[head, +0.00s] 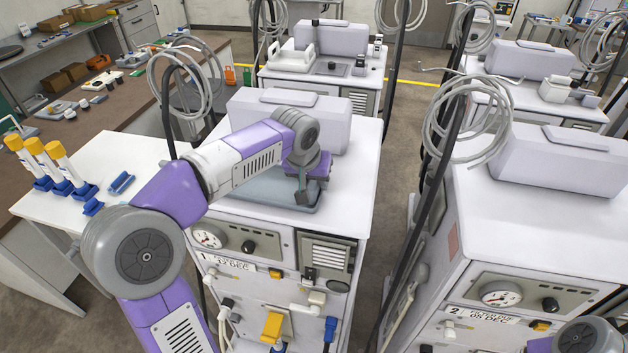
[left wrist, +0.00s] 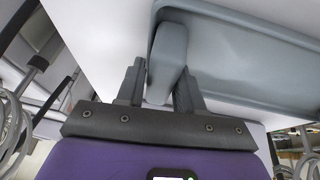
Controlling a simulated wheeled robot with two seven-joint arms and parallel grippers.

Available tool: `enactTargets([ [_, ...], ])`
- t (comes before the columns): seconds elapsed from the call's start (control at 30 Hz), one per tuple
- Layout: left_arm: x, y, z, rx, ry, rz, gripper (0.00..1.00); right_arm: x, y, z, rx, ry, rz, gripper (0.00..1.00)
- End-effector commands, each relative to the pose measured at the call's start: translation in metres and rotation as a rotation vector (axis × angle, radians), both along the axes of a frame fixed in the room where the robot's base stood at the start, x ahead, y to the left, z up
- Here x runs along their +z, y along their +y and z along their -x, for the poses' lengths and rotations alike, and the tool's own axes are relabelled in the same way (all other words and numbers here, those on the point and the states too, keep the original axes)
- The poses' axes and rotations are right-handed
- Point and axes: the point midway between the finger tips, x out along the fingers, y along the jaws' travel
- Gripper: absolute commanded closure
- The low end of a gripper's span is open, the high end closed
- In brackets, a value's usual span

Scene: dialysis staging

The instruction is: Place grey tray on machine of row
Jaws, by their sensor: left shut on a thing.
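The grey tray (head: 272,192) is at the top surface of the machine labelled 1 (head: 352,165), near its front and partly hidden behind my left arm. I cannot tell whether its whole underside touches the top. My left gripper (head: 303,192) points down at the tray's right side. In the left wrist view, its two dark fingers (left wrist: 160,88) are on either side of the grey handle of the tray (left wrist: 235,55), shut on it. My right gripper is out of view; only part of my right arm shows at the bottom right corner.
Machine 2 (head: 560,225) stands to the right across a narrow gap, with coiled tubing and a pole between. More machines (head: 330,45) stand behind. A white side table (head: 125,155) at left holds yellow-capped tubes (head: 62,160). A brown workbench (head: 120,105) lies beyond.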

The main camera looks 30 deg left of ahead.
Motion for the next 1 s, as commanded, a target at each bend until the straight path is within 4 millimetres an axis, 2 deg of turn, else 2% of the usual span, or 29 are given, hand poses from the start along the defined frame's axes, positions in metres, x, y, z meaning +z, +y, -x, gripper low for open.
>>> enactTargets([
  [0.27,-0.003,0.0,0.0,-0.001,-0.001,-0.001,1.0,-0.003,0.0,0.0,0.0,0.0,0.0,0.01],
  [0.3,-0.002,0.0,0.0,-0.001,0.0,0.0,0.59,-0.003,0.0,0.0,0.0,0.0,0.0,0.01],
  [0.43,-0.002,0.0,0.0,-0.001,0.0,0.0,0.39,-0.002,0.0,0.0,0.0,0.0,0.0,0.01],
  [0.77,0.0,0.0,0.0,-0.001,0.0,0.0,0.38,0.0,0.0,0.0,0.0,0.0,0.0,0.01],
  [0.87,0.009,0.0,0.002,0.001,-0.002,-0.001,0.38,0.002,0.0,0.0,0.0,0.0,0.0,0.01],
  [1.0,0.033,0.0,0.012,0.001,-0.006,-0.002,0.38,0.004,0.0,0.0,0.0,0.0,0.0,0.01],
])
